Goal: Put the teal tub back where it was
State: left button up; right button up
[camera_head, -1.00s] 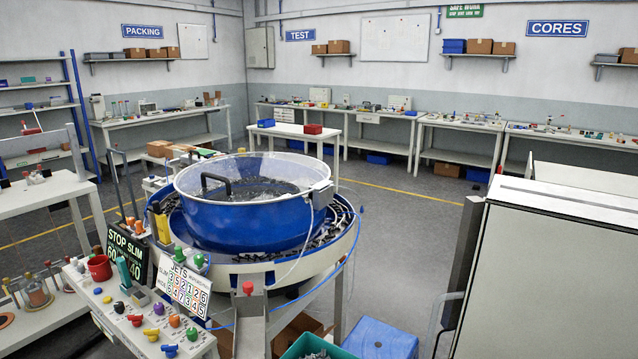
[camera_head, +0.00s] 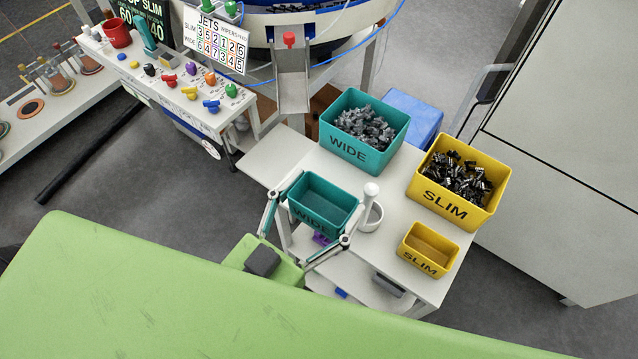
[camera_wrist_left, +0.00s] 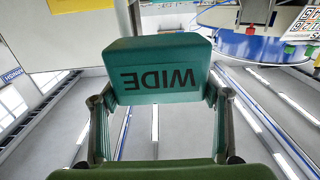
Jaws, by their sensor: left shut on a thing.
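The small teal tub (camera_head: 326,200), marked WIDE, is empty and upright at the left front of the white table. My left gripper (camera_head: 318,212) is shut on it, with one finger along each side. In the left wrist view the tub (camera_wrist_left: 158,72) fills the space between the fingers of my left gripper (camera_wrist_left: 159,100), its lettering upside down. The tub seems raised, but its height above the table is unclear. A larger teal bin (camera_head: 350,160), also marked WIDE, stands behind it with grey parts. My right gripper is out of view.
A yellow bin (camera_head: 445,212) with black parts and a small empty yellow tub (camera_head: 427,250), both marked SLIM, stand on the right of the white table (camera_head: 385,262). A metal chute (camera_head: 292,80) is behind.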

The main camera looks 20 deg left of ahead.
aim_at(313, 187)
pick_arm(q)
jog(key=shift+w+d+f+h+b, duration=0.15)
jog(key=shift+w+f+h+b, duration=0.15)
jog(key=shift+w+f+b, duration=0.4)
jog(key=w+b, duration=0.1)
jog(key=w+a+f+b, duration=0.1)
jog(key=w, duration=0.1)
jog(key=w+a+f+b, duration=0.1)
jog(key=w, duration=0.1)
jog(key=shift+f, duration=0.15)
jog(key=w+a+f, duration=0.1)
jog(key=w+f, duration=0.1)
jog(key=w+a+f, duration=0.1)
jog(key=f, duration=0.1)
jog(key=w+a+f, duration=0.1)
jog(key=w, duration=0.1)
jog(key=shift+w+f+p, duration=0.3)
jog(key=shift+w+f, duration=0.05)
jog(key=shift+f, duration=0.05)
notch_tip(313, 187, down, 3)
jog(key=shift+w+a+f, duration=0.1)
jog(key=shift+w, duration=0.05)
jog(key=shift+f, duration=0.2)
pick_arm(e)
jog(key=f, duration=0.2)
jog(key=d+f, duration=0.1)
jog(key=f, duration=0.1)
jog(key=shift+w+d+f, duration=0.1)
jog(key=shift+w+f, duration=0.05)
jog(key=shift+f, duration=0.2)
